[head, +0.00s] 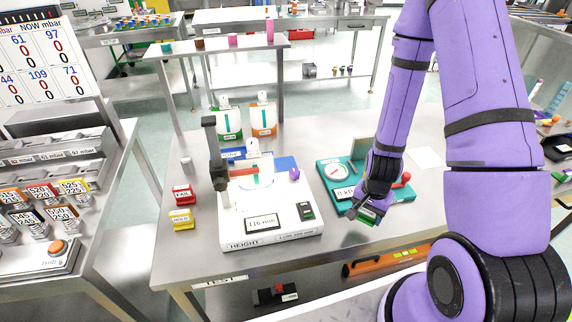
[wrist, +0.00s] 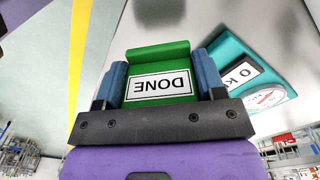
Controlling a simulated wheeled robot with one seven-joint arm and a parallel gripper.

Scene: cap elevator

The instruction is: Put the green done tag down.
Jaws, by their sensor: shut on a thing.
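The green done tag (wrist: 160,67) is between the two blue finger pads of my gripper (wrist: 160,84) in the wrist view. Its white label reads DONE and appears upside down there. My gripper is shut on it, one finger on each side. In the head view the gripper (head: 362,212) is low at the front right of the steel table (head: 190,257), in front of the teal gauge device. A bit of the green tag (head: 367,215) shows under the fingers. I cannot tell whether the tag touches the table.
The teal gauge device (head: 334,197) stands close behind my gripper. The white height gauge (head: 268,238) is to the left. A red FAIL tag (head: 183,194) and a yellow HOLD tag (head: 181,219) sit at the table's left. Bare table lies between height gauge and gripper.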

